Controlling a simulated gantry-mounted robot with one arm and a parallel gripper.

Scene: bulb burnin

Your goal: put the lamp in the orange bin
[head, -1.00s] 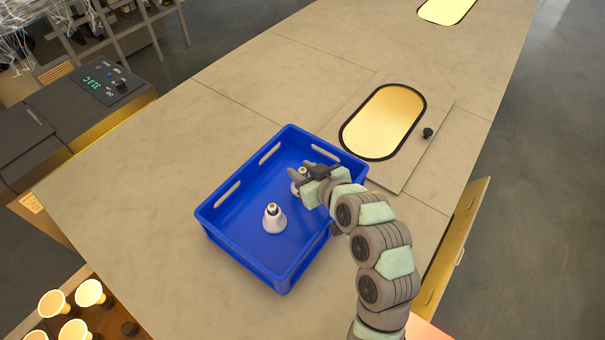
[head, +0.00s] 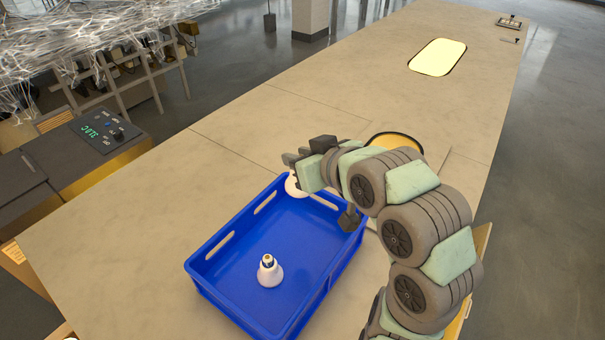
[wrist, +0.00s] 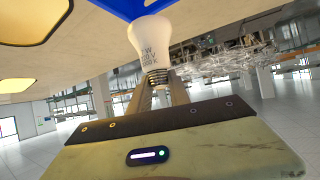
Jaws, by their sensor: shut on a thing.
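My gripper (head: 290,158) is shut on a white lamp (head: 293,185) and holds it at the far edge of the blue crate, raised from the crate floor. In the wrist view the lamp (wrist: 149,42) is gripped by its threaded metal base between the fingers (wrist: 163,92), with its white bulb pointing away from my gripper. Printed text shows on the bulb. A second white lamp (head: 269,271) stands base-up in the blue crate (head: 215,290).
The pale table (head: 110,235) has free room left of the crate. An oval lit opening (head: 437,57) lies farther along the table; another (head: 395,141) is partly behind my arm. A control panel (head: 98,131) with green digits stands at the left.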

